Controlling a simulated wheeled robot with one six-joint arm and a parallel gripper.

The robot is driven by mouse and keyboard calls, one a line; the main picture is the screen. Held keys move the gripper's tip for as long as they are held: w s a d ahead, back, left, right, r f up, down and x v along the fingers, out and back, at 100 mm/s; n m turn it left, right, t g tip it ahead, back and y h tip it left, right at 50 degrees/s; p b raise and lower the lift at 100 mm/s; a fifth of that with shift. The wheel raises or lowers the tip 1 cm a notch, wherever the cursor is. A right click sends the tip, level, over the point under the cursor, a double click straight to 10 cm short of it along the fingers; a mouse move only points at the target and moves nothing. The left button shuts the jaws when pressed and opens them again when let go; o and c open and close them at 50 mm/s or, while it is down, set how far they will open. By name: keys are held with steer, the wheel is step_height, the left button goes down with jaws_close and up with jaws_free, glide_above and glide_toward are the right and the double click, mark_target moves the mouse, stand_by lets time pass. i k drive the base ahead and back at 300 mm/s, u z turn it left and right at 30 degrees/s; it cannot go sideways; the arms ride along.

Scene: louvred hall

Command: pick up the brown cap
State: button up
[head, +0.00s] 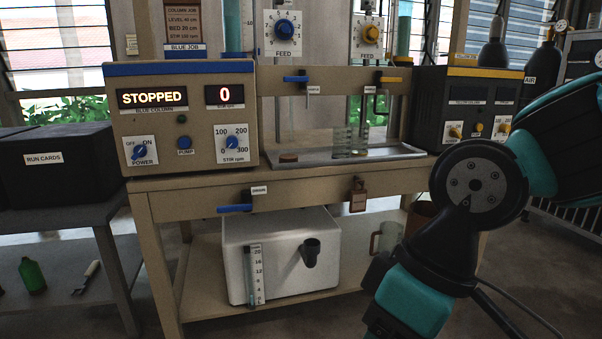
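A small brown disc, which looks like the brown cap (289,157), lies at the left end of the grey metal tray (385,153) on the bench. A clear glass vessel (350,141) stands on the tray to the right of the cap. My arm crosses the right side of the head view, in front of the bench. My gripper's fingertips are not in view. Nothing of mine is near the cap.
Taps with blue (295,79) and yellow (391,79) handles hang above the tray. A white tank (280,258) and a glass mug (386,239) sit on the lower shelf.

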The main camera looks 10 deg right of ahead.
mark_target(283, 157)
steer(key=z, duration=0.35)
steer(key=k, duration=0.2)
steer(key=u, duration=1.2)
steer(key=i, duration=0.7)
steer(key=u, duration=0.15)
